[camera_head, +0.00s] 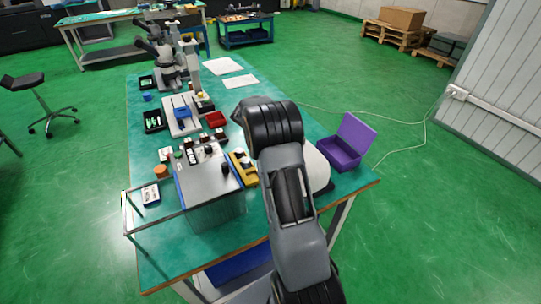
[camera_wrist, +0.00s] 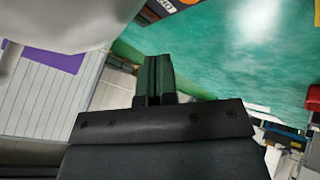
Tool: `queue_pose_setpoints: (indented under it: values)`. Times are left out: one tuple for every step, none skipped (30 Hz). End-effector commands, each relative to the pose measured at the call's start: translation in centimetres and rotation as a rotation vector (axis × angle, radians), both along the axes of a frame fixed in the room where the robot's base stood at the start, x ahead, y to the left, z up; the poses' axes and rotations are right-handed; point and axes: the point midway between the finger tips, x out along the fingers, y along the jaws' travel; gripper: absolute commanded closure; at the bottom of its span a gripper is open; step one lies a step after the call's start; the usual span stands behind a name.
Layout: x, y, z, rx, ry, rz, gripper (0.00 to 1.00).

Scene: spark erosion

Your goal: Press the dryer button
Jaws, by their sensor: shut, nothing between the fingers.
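My gripper (camera_wrist: 157,78) is shut and empty in the wrist view. In the head view my dark wrist hangs over the right half of the green-topped table, and I cannot make out the fingertips there. A white rounded housing (camera_head: 318,167), possibly the dryer, stands on the table right of my arm and is partly hidden by it. A pale grey surface (camera_wrist: 60,22), possibly the same housing, fills the wrist view's upper left, apart from the fingers. I see no button that I can clearly tell as the dryer's.
A purple open box (camera_head: 342,150) stands at the table's right end. Left of my arm are a yellow block (camera_head: 243,170), a grey box (camera_head: 207,177) with small controls on top, and a red tray (camera_head: 215,119). Microscopes (camera_head: 160,55) stand farther back. White sheets (camera_head: 222,66) lie flat.

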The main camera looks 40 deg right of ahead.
Motion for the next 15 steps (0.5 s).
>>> queue_pose_setpoints:
  values:
    - [0.0, 0.0, -0.9, 0.000, 0.002, 0.001, 1.00]
    - [0.0, 0.0, -1.3, 0.000, 0.002, 0.001, 1.00]
    - [0.0, 0.0, -1.8, 0.000, 0.002, 0.001, 1.00]
    - [0.0, 0.0, -2.4, -0.001, 0.001, 0.000, 1.00]
    - [0.0, 0.0, -2.9, -0.001, 0.001, 0.000, 1.00]
    - [0.0, 0.0, -3.3, -0.001, 0.000, 0.000, 1.00]
    - [0.0, 0.0, -3.6, -0.001, 0.000, 0.000, 1.00]
    - [0.0, 0.0, -3.8, -0.001, 0.000, 0.000, 1.00]
    - [0.0, 0.0, -4.1, -0.001, -0.001, 0.000, 1.00]
    - [0.0, 0.0, -4.2, -0.001, -0.001, 0.000, 1.00]
    - [0.0, 0.0, -4.3, -0.001, -0.001, 0.000, 1.00]
    - [0.0, 0.0, -4.4, -0.001, -0.001, 0.000, 1.00]
    - [0.0, 0.0, -4.4, -0.001, -0.001, 0.000, 1.00]
    - [0.0, 0.0, -4.4, -0.001, -0.001, 0.000, 1.00]
    - [0.0, 0.0, -4.4, -0.001, -0.001, 0.000, 1.00]
